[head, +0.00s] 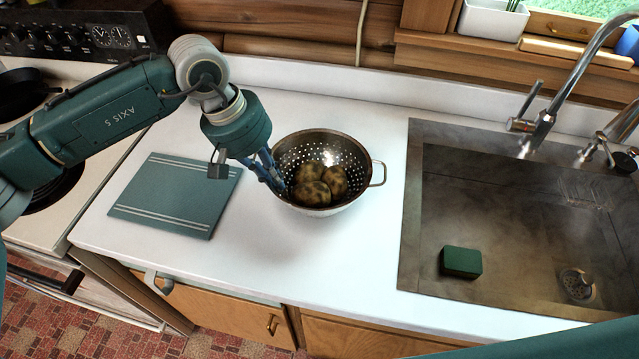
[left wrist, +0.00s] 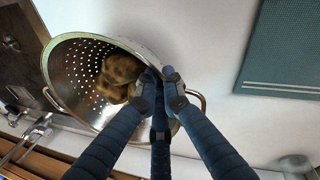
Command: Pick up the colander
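The metal colander (head: 345,150) is on the white counter, left of the sink, with several brown potatoes (head: 318,183) in it. Its right handle (head: 380,174) is free. My left gripper (head: 276,182) is at the colander's left rim. In the left wrist view the fingers of my left gripper (left wrist: 161,78) close on the rim of the colander (left wrist: 72,80) from both sides, close to a handle (left wrist: 199,101). The potatoes (left wrist: 120,75) lie near the fingertips. I cannot tell whether the colander's base is clear of the counter. My right gripper is out of view.
A teal cutting board (head: 175,194) lies left of the colander. The sink (head: 500,215) with a green sponge (head: 461,262) and a tall faucet (head: 560,95) is to the right. The stove (head: 70,150) is at the far left. The counter in front of the colander is clear.

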